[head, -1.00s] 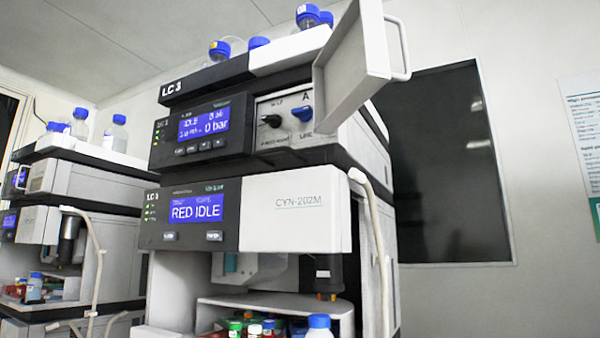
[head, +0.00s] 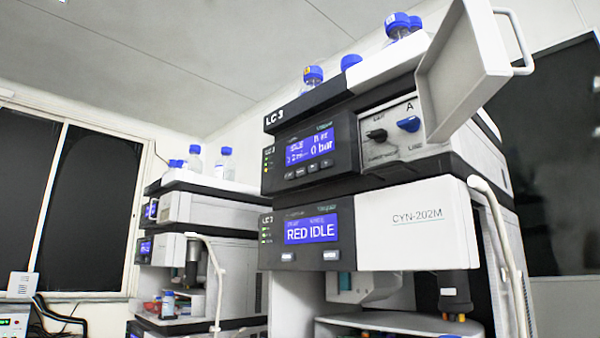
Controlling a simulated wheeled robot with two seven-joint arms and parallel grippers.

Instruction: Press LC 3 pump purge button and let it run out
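The LC 3 column stack (head: 292,117) stands at the right of the head view. Its upper pump module has a blue screen (head: 311,149) that reads about "0 bar", with a row of small dark buttons (head: 300,171) below it; their labels are too small to read. The pump's door (head: 462,75) is swung open, showing a black knob (head: 377,135) and a blue knob (head: 409,124). Neither of my grippers is in view.
Blue-capped bottles (head: 313,77) stand on top of the stack. A second stack (head: 200,208) stands farther back at left. A white tube (head: 497,230) runs down the stack's right side. Dark windows (head: 90,195) are at far left.

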